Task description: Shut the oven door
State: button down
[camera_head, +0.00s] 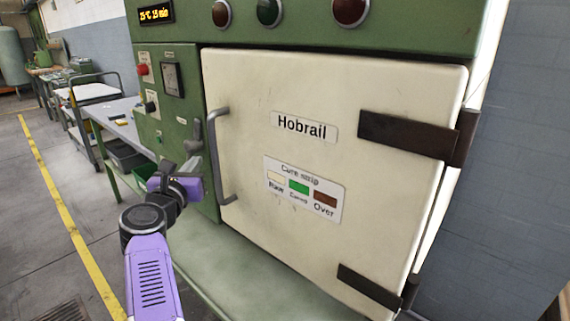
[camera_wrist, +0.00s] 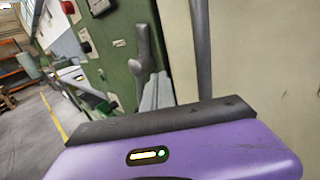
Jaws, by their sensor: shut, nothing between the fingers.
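The oven door (camera_head: 240,95) is a cream panel marked "Hobrail" in the head view. It lies close against the green oven body (camera_head: 300,25), hinged on the right; I cannot tell whether a small gap stays open at its left edge. Its grey bar handle (camera_head: 213,160) runs down the left side and shows in the wrist view (camera_wrist: 203,50). A grey lever (camera_head: 196,137) sits on the body left of the handle; it also shows in the wrist view (camera_wrist: 143,55). My gripper (camera_head: 188,170) is shut and empty, just left of the handle's lower half; its fingertips are hard to make out.
A green control panel (camera_head: 171,110) with a red button and a dial is left of the door. A pale green ledge (camera_head: 240,270) runs below it. Benches (camera_head: 122,120) and a trolley (camera_head: 92,92) stand further left. Clear floor with a yellow line (camera_head: 70,220) lies at the left.

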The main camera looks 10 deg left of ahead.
jog(key=s+a, duration=0.5)
jog(key=s, duration=0.2)
jog(key=shift+s+a+f, duration=0.2)
jog(key=shift+s+a, duration=0.05)
jog(key=shift+s, duration=0.1)
